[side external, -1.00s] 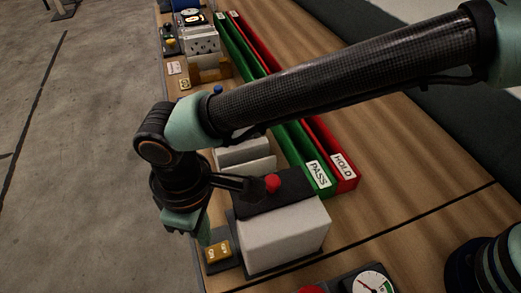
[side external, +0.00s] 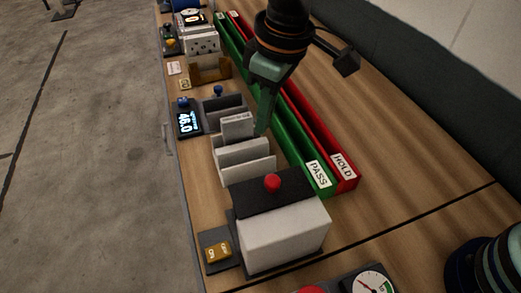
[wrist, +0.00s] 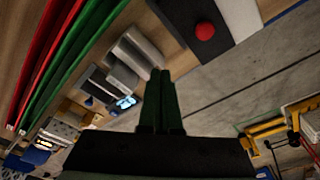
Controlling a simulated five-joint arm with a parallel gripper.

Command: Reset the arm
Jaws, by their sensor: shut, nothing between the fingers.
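My gripper (side external: 262,132) is shut and empty. In the side view it points down beside the green PASS channel, at the right of the white and grey slotted holder (side external: 246,166). I cannot tell whether its tips touch anything. In the wrist view its two green fingers (wrist: 161,73) lie together, with nothing between them, in front of the slotted holder (wrist: 128,62). A pale upright piece (side external: 237,126) with small print stands at the back of the holder, partly beside the fingers.
The green PASS channel (side external: 318,174) and red HOLD channel (side external: 343,166) run along the bench. A white box (side external: 283,234) with a black top and red button (side external: 272,183) stands in front. A display reading 46.0 (side external: 185,121) is at left. Bare wood (side external: 400,150) lies right of the channels.

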